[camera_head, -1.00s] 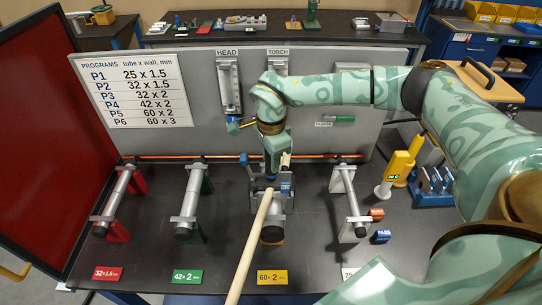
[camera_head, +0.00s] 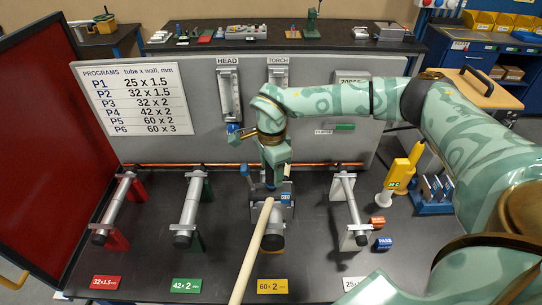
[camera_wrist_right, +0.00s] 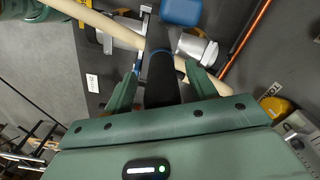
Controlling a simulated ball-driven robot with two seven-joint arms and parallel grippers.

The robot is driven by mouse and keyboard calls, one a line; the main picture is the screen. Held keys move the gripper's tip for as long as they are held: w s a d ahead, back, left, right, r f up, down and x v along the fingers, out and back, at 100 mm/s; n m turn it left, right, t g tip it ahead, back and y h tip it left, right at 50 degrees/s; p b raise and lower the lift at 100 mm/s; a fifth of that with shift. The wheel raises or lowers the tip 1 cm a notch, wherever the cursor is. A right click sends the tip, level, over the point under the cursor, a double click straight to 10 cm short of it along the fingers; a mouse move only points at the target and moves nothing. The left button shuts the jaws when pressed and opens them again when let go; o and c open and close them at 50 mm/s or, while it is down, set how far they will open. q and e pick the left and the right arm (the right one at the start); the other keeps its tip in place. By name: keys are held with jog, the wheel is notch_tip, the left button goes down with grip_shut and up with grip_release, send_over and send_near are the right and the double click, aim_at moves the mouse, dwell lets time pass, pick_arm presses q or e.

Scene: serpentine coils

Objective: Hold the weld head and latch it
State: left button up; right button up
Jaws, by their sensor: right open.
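The grey and blue weld head (camera_head: 285,196) sits around the tube on the 60 x 2 stand, behind its yellow label. A blue-tipped lever (camera_head: 244,170) stands up at its left. My right gripper (camera_head: 276,178) is above the weld head, pointing down. In the right wrist view its green fingers (camera_wrist_right: 163,88) are apart, on either side of a black handle (camera_wrist_right: 160,75) with a blue ring. A blue block (camera_wrist_right: 181,12) shows beyond it. Contact between fingers and handle cannot be told. My left gripper is not in view.
A long pale pole (camera_head: 252,250) runs from the front edge toward the weld head. Tube stands flank it left (camera_head: 190,208) and right (camera_head: 349,210). A yellow tool (camera_head: 401,170) stands at right. A panel (camera_head: 190,145) rises behind a copper pipe.

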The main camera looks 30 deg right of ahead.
notch_tip(320, 180, up, 16)
dwell(0.3)
